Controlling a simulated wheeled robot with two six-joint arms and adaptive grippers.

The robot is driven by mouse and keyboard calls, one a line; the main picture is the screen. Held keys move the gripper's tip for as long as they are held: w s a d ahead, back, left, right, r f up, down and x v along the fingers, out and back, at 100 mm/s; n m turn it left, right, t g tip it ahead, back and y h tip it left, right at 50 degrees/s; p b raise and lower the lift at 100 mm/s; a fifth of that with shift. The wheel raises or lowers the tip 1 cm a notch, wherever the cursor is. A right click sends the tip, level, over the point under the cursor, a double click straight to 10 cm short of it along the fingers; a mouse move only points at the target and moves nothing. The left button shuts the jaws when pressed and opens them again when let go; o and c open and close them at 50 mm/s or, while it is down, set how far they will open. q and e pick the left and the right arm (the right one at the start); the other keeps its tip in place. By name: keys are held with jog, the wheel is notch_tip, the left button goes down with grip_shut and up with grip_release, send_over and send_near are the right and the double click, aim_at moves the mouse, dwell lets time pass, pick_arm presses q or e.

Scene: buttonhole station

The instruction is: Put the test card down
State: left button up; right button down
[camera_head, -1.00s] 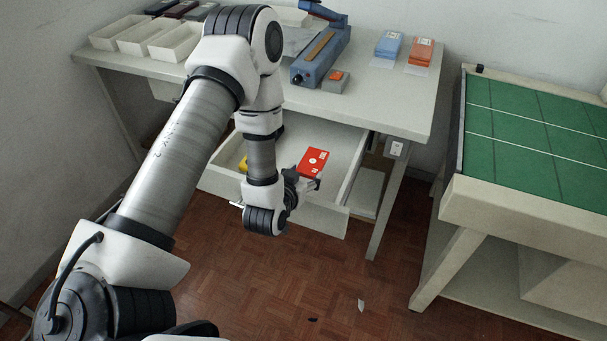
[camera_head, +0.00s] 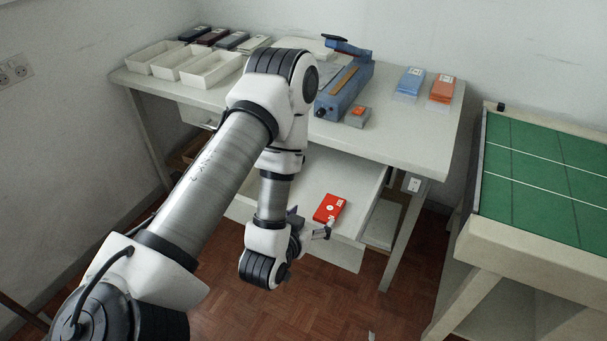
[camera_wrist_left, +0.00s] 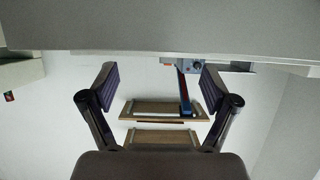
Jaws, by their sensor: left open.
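I cannot single out the test card with certainty. My left gripper (camera_head: 312,228) is open over the pulled-out drawer (camera_head: 362,197), close to a red box (camera_head: 329,207) with white marks lying in it. In the left wrist view its two dark fingers (camera_wrist_left: 161,95) stand wide apart with nothing held between them. A small pale scrap (camera_head: 371,336) lies on the floor at the bottom edge of the head view, too small to identify. My left arm hides the left part of the drawer.
The white table (camera_head: 420,146) carries white trays (camera_head: 211,69), a blue press-like device (camera_head: 344,92), a grey block with an orange top (camera_head: 357,116), and blue (camera_head: 410,81) and orange (camera_head: 442,90) packs. A green-topped table (camera_head: 550,170) stands at right. Wooden floor lies below.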

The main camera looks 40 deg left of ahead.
pick_arm(q)
jog(key=s+d+f+g+h+p, duration=0.1)
jog(key=s+d+f+g, duration=0.1)
jog(key=s, duration=0.4)
jog(key=s+d+f+m+g+h+p, duration=0.1)
jog(key=s+d+f+g, duration=0.2)
jog(key=s+f+g, duration=0.2)
jog(key=s+d+f+m+g+h+p, duration=0.1)
jog(key=s+d+f+g+p, duration=0.1)
jog(key=s+g, duration=0.4)
jog(key=s+d+f, duration=0.1)
jog(key=s+f, duration=0.1)
jog(key=shift+s, duration=0.4)
pick_arm(e)
notch_tip(320, 180, up, 6)
pick_arm(q)
jog(key=shift+a, duration=0.1)
pick_arm(e)
jog(key=shift+w+a+r, duration=0.1)
jog(key=shift+w, duration=0.05)
